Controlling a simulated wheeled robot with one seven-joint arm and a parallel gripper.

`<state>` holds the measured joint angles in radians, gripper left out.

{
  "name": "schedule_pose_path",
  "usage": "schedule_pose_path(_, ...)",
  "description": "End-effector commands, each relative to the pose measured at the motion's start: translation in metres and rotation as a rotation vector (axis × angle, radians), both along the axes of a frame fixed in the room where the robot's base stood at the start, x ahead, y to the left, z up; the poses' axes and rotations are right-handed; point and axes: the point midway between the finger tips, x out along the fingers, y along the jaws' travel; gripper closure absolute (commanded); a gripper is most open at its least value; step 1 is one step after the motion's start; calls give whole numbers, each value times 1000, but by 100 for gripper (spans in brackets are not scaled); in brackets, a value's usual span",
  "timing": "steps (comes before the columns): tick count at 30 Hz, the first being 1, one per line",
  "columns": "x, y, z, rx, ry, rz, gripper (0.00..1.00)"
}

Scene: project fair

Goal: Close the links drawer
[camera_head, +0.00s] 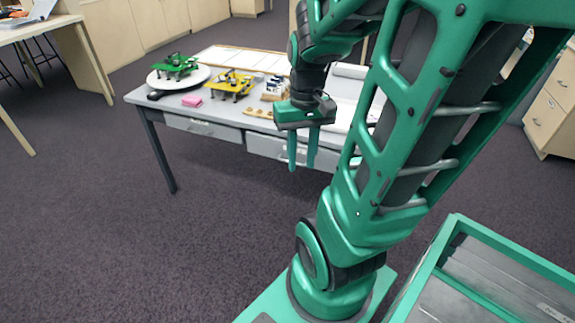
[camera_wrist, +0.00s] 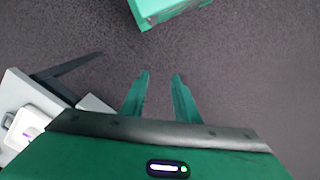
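The grey table (camera_head: 150,98) has two light grey drawer fronts under its top. The left drawer (camera_head: 203,128) looks flush or nearly so. The right drawer (camera_head: 268,146) seems to stand out a little from the table edge. I cannot read any label, so I cannot tell which is the links drawer. My gripper (camera_head: 302,166) points down in front of the right drawer and hides part of it. Its two fingers are apart with nothing between them; they also show over bare carpet in the wrist view (camera_wrist: 160,84). A light grey piece, perhaps a drawer, juts out at left there.
Dark carpet (camera_head: 110,220) lies clear in front of the table. A wooden cabinet (camera_head: 551,110) stands at right.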

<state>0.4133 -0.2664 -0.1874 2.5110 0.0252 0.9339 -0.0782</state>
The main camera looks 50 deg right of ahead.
Motion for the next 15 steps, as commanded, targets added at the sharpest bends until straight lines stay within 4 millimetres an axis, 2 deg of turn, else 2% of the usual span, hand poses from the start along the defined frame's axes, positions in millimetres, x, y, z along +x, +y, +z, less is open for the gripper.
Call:
schedule_pose_path(6, 35, -23, -47, 97, 2, -3, 72)
schedule_pose_path(15, 75, -49, -120, 278, -80, -39, 72)
